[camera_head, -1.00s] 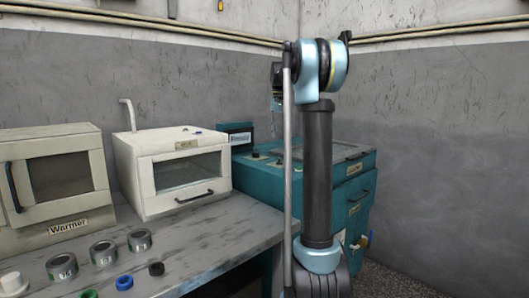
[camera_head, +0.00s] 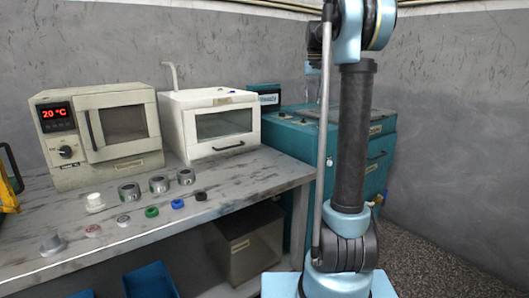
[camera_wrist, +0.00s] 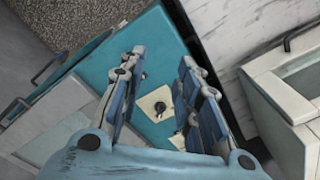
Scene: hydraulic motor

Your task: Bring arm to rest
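My gripper (camera_wrist: 160,66) shows in the wrist view with its two blue fingers apart and nothing between them. It hangs above the teal machine (camera_wrist: 95,77), whose top has dark knobs on a pale plate (camera_wrist: 158,103). In the head view my arm stands upright in front of the teal machine (camera_head: 290,133), and its upper end is cut off by the top of the picture. The gripper is mostly hidden behind the arm there.
A grey workbench (camera_head: 245,180) holds a warmer (camera_head: 95,135), a white cabinet (camera_head: 208,122), several metal rings and small coloured caps. A metal bin (camera_head: 248,242) stands beneath. Grey walls close the corner behind; open floor (camera_head: 425,265) lies at the right.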

